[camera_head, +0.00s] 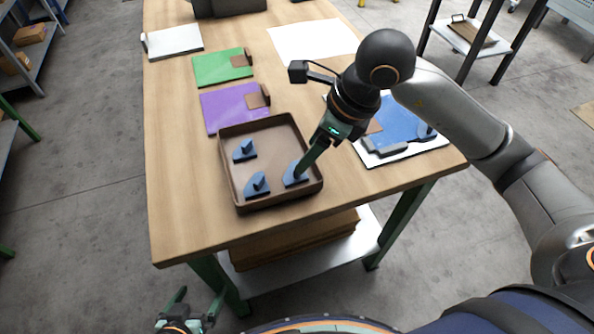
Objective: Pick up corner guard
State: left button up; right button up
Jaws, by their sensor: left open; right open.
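Blue corner guards lie in a brown tray (229,182) on the wooden table. One corner guard (244,151) is at the tray's upper left, one (257,186) at its lower left. A third corner guard (292,177) is at the right, partly hidden by my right gripper (302,172). My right gripper reaches down into the tray with its fingertips at this third guard. I cannot tell whether the fingers touch it. My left gripper (194,305) is open and empty, low in front of the table.
Green (220,67) and purple (228,108) boards with brown blocks lie behind the tray. A blue panel (401,121) on a white board (418,151) lies to the right, partly behind my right arm. A white sheet (311,39) lies further back. The table's front left is clear.

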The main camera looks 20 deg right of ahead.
aim_at(292, 170)
jog(key=shift+x, duration=2.75)
jog(key=shift+s, duration=0.1)
grip_shut()
